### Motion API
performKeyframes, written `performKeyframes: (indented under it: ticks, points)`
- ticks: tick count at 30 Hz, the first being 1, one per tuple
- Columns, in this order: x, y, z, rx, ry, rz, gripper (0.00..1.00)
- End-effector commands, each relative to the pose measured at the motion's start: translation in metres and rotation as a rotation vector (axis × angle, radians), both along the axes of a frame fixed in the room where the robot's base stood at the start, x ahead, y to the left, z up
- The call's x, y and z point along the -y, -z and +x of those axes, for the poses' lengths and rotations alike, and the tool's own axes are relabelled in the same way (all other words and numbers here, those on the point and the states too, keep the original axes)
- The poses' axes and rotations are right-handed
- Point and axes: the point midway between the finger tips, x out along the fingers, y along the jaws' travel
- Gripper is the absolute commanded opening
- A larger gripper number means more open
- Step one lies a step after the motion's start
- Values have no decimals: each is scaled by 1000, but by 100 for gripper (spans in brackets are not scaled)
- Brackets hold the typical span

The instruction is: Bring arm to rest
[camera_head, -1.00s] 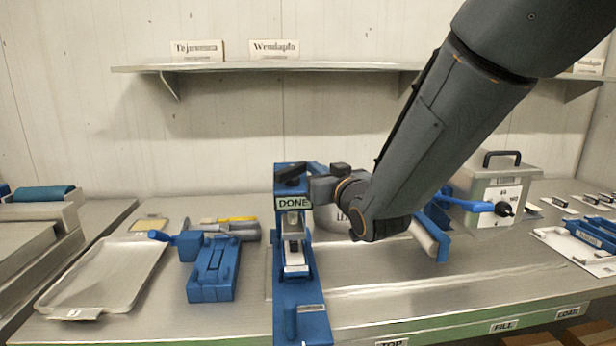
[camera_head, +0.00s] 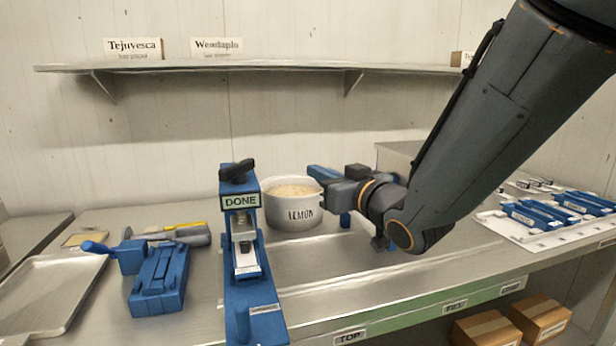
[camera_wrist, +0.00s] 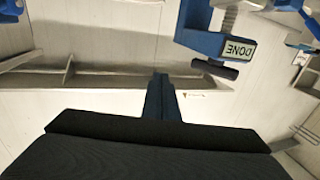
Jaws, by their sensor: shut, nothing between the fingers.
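My arm reaches in from the upper right in the head view. My gripper (camera_head: 318,172) is at its far end, above the bench and beside the rim of a grey pot marked LEMON (camera_head: 294,212). In the wrist view the dark blue fingers (camera_wrist: 161,95) are together with nothing between them. The blue stand labelled DONE (camera_head: 241,225) stands left of my gripper, apart from it. The stand also shows upside down at the top right of the wrist view (camera_wrist: 203,38).
A blue fixture (camera_head: 158,282) and a metal tray (camera_head: 48,290) lie left on the bench (camera_head: 350,290). A shelf (camera_head: 250,68) runs along the wall. Several blue pieces lie on a white board (camera_head: 515,232) at right. My forearm partly hides a grey box (camera_head: 398,152).

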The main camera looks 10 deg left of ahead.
Motion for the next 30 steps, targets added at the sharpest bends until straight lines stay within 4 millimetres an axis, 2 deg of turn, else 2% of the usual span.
performKeyframes:
  ticks: [2, 5, 8, 11, 14, 17, 21, 24, 27, 30]
  points:
    - [10, 8, 2, -26, 26, -19, 0]
    - [35, 35, 10, -112, 102, -79, 0]
    - [75, 78, 12, -257, 213, -170, 0]
    - [120, 125, 0, -435, 321, -261, 0]
    - [162, 167, -25, -623, 411, -340, 0]
    - [197, 204, -64, -825, 478, -407, 0]
    - [231, 241, -129, -1108, 532, -470, 0]
    - [242, 254, -172, -1275, 541, -494, 0]
    - [246, 259, -203, -1395, 537, -506, 0]
    - [247, 261, -222, -1464, 531, -509, 0]
